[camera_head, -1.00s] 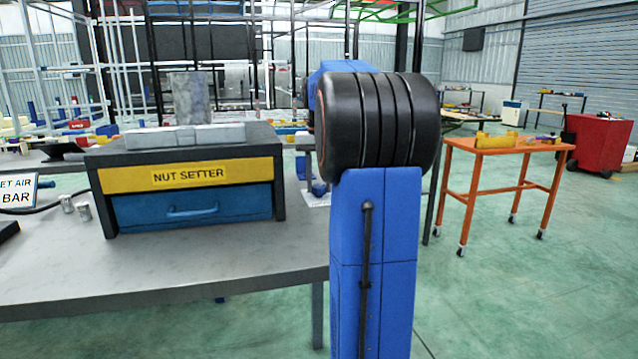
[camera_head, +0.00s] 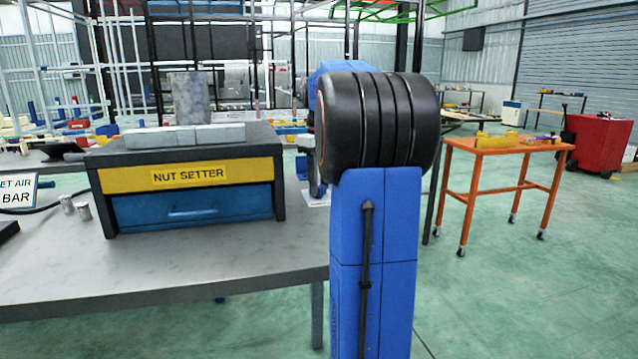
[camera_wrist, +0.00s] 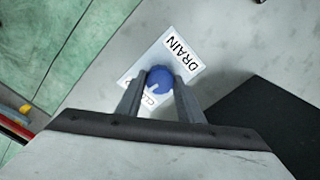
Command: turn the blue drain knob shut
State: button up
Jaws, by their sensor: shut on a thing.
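The blue drain knob (camera_wrist: 159,79) shows in the wrist view, round, with a pale pointer line on its top. It sits on a white label card (camera_wrist: 188,60) that reads DRAIN, with a second word partly hidden by a finger. My gripper (camera_wrist: 159,88) is shut on the knob, one finger on each side.
The grey table (camera_head: 220,265) carries a NUT SETTER cabinet (camera_head: 190,185) with a blue drawer, left of my arm. An orange trolley (camera_head: 508,150) stands apart at the right.

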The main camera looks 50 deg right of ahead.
aim_at(319, 186)
jog(key=shift+n, duration=0.6)
jog(key=o, duration=1.1)
jog(key=shift+c, duration=0.2)
notch_tip(319, 186, up, 17)
jog(key=shift+r, duration=0.2)
